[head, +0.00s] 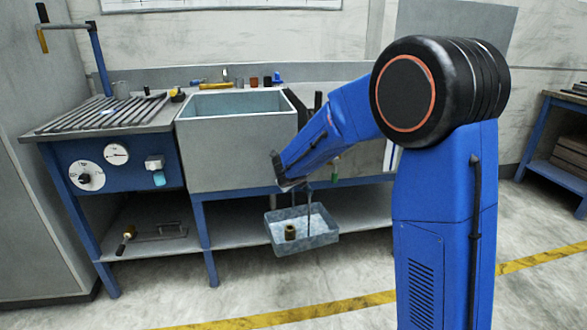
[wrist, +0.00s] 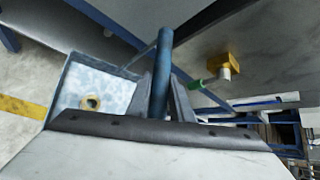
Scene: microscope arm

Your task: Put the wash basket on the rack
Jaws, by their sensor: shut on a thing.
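The wash basket (head: 310,243) is a shallow, pale blue-grey tray with a tall handle, and a small brass part (head: 290,232) sits inside it. My gripper (head: 296,186) is shut on the basket's handle. The basket hangs below it, in front of the sink bench and off any surface. In the wrist view the blue handle bar (wrist: 163,60) stands between the two fingers of my gripper (wrist: 161,98), with the basket (wrist: 115,72) to the left. The slatted rack (head: 105,115) lies on the left bench top, well left of my gripper.
The grey sink (head: 235,155) stands between the rack and my arm. A post with a crossbar (head: 97,60) rises behind the rack. Several small items line the sink's back ledge. A lower shelf (head: 165,222) runs under the bench. The floor in front is clear.

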